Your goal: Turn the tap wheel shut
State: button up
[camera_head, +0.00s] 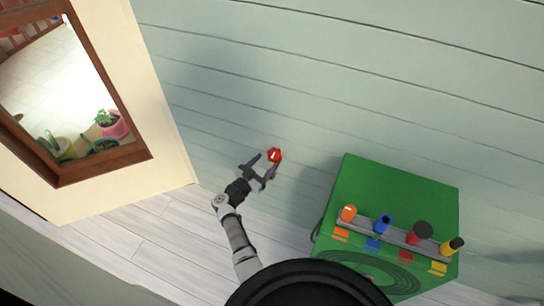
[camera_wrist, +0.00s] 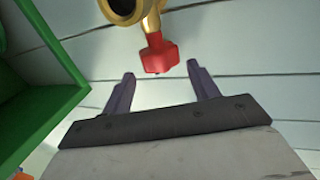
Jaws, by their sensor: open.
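The tap wheel (camera_head: 275,155) is a small red knob by the pale green plank wall. In the wrist view the red tap wheel (camera_wrist: 159,54) hangs below a brass tap body (camera_wrist: 151,18) with a dark round opening. My gripper (camera_head: 266,168) is open, with its fingers pointing at the wheel. In the wrist view my gripper (camera_wrist: 160,84) has one finger on each side of the wheel's line, and the wheel shows just beyond and between the fingertips. I see no clear contact. In the head view the fingers hide part of the tap body.
A green box (camera_head: 395,185) stands to the right, with a rack (camera_head: 400,234) of several coloured items on it. Its green side (camera_wrist: 50,70) is near my gripper's left in the wrist view. A wood-framed window or mirror (camera_head: 140,152) is at left. Plank floor (camera_head: 170,245) lies below.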

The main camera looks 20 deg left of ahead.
jog(key=v, duration=0.7)
jog(key=shift+s+b, duration=0.3)
